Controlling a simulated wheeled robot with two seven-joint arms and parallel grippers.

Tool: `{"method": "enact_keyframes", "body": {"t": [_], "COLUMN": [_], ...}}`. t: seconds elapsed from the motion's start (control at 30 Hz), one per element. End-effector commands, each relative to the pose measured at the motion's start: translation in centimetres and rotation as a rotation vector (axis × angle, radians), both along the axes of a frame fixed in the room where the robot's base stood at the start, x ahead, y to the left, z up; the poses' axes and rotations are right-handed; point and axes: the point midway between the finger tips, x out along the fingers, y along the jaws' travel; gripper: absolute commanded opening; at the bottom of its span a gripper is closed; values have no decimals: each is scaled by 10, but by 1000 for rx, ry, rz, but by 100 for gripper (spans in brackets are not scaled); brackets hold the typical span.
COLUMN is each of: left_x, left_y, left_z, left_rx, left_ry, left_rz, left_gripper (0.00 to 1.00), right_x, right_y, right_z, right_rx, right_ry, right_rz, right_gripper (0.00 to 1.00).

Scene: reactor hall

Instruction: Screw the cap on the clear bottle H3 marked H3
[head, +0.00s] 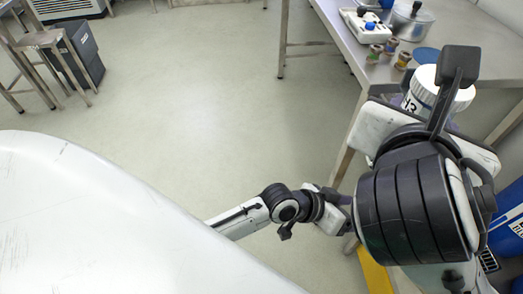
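A white round cap (428,80) shows at the right, with dark H3 lettering close below it. It is partly covered by my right arm's dark upright part. The bottle's body is mostly hidden behind that arm, so I cannot tell how the cap sits on it. My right arm's large dark wrist fills the right side, just in front of the cap; its fingertips cannot be made out clearly. My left arm reaches in low from the left and passes behind the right wrist. Its gripper is hidden there.
A steel table (345,37) runs along the upper right. It bears a silver pot (411,22), a white device (369,25) and small brownish containers (374,54). A blue container (508,222) stands at the right edge. The middle floor is clear; a dark bin (77,54) stands upper left.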

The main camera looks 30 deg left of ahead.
Motion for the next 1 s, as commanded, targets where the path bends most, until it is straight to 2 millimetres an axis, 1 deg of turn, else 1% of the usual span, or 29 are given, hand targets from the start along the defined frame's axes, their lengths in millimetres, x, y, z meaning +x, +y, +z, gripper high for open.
{"method": "enact_keyframes", "body": {"t": [0.03, 0.17, 0.2, 0.27, 0.3, 0.4, 0.5, 0.6, 0.7, 1.0], "left_x": [-18, -54, -67, -86, -98, -127, -151, -167, -175, -177], "left_y": [11, 46, 57, 75, 86, 112, 134, 148, 156, 158], "left_z": [-15, -42, -50, -60, -66, -77, -84, -87, -88, -89], "left_rx": [13, 70, 93, 128, 154, 217, 272, 312, 334, 342], "left_ry": [12, 19, 22, 26, 28, 35, 39, 42, 42, 41], "left_rz": [33, 112, 135, 167, 186, 224, 248, 261, 268, 269], "left_gripper": [72, 72, 72, 72, 72, 72, 72, 72, 72, 72], "right_x": [0, 0, 0, 0, 0, 0, 0, 0, 0, 0], "right_y": [0, 0, 0, 0, 0, 0, 0, 0, 0, 0], "right_z": [1, 1, 1, 1, 1, 1, 1, 1, 1, 1], "right_rx": [1, 1, 1, 1, 1, 1, 1, 1, 1, 1], "right_ry": [-3, -3, -3, -3, -3, -3, -3, -3, -3, -3], "right_rz": [1, 1, 1, 1, 1, 1, 1, 1, 1, 1], "right_gripper": [0, 0, 0, 0, 0, 0, 0, 0, 0, 0]}}
